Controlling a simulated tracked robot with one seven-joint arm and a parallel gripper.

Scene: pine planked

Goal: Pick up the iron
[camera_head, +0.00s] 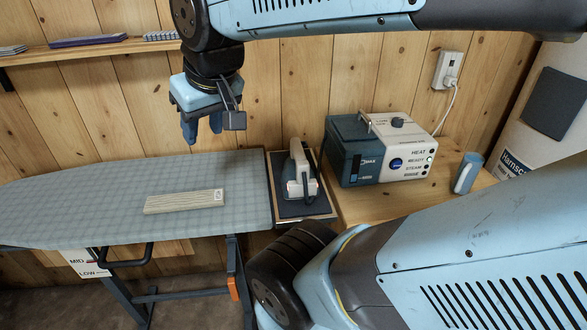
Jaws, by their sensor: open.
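The iron (301,176) has a pale body and stands on a dark rest pad (290,209) between the ironing board and the steam station. My gripper (202,128) hangs pointing down in the air, up and to the left of the iron and clear of it. Its fingers look dark blue, are apart and hold nothing. The underside of the iron is hidden from this view.
The ironing board (100,185) with a folded striped cloth (184,201) lies at the left. A steam station (378,150) and a small blue-white container (467,173) stand at the right. A wall shelf (85,48) is at the upper left. My arm crosses the top and lower right.

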